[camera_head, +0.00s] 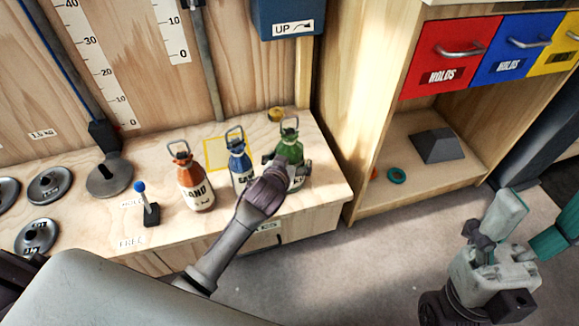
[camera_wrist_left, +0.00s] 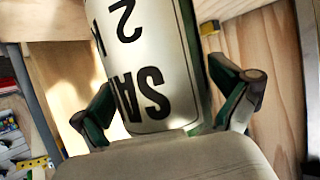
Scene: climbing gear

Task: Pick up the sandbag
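A green-topped sandbag (camera_head: 290,145) with a wire loop handle stands at the right end of the wooden bench. My left gripper (camera_head: 287,165) is at this bag, with one finger on each side of it. In the left wrist view the pale bag body (camera_wrist_left: 150,65), with upside-down SAND lettering, is between the spread fingers (camera_wrist_left: 165,102); firm contact does not show. A blue-topped sandbag (camera_head: 241,165) stands close on its left. An orange sandbag (camera_head: 195,180) stands further left.
A small blue-knobbed lever (camera_head: 147,205) and several weight plates (camera_head: 50,185) are on the left of the bench (camera_head: 330,190). A blue box (camera_head: 288,18) hangs above. To the right, a shelf unit has coloured drawers and a grey block (camera_head: 437,145). The floor in front is clear.

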